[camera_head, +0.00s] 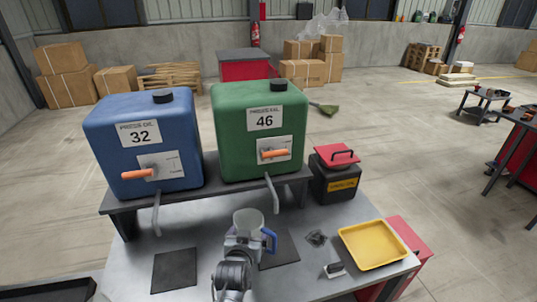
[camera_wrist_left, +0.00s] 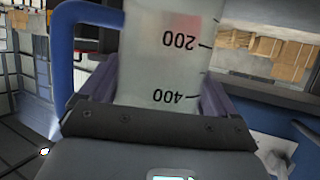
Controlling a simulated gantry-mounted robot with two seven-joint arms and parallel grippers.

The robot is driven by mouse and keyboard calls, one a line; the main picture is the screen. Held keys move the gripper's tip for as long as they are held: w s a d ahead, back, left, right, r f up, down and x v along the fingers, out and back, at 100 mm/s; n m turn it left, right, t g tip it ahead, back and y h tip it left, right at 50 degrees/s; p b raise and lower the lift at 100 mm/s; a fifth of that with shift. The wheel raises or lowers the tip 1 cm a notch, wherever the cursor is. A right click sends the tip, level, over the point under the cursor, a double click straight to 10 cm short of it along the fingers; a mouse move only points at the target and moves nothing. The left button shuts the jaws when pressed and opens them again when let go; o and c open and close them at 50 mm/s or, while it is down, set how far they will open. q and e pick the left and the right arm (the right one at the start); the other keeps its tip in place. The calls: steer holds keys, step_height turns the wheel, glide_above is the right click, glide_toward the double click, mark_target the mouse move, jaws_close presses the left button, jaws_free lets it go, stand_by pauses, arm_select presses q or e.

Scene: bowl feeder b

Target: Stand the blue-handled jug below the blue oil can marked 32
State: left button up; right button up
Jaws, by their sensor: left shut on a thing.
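The clear jug (camera_head: 248,219) with a blue handle (camera_head: 270,240) is upright in my left gripper (camera_head: 243,240). The gripper is shut on its side; the left wrist view shows the jug wall (camera_wrist_left: 160,50) with measuring marks between the fingers (camera_wrist_left: 158,95). The blue oil can marked 32 (camera_head: 113,130) stands on the raised shelf at left, its spout (camera_head: 156,218) pointing down. The jug is right of that spout, in front of the green can. I cannot tell whether the jug touches the bench. My right gripper is not in view.
The green can marked 46 (camera_head: 240,150) has its own spout (camera_head: 272,194), close to the jug. A dark square mat (camera_head: 175,270) lies below the blue can's spout; another mat (camera_head: 280,253) lies beside the jug. A yellow tray (camera_head: 372,244) sits at right.

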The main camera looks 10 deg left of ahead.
arm_select(q)
steer(key=s+a, duration=0.5)
steer(key=s, duration=0.4)
steer(key=s+a, duration=0.5)
steer(key=s, duration=0.5)
step_height(320, 180, up, 23)
steer(key=s+p, duration=0.2)
steer(key=p, duration=3)
steer(key=shift+s+r+p, duration=0.2)
steer(key=shift+p, duration=0.1)
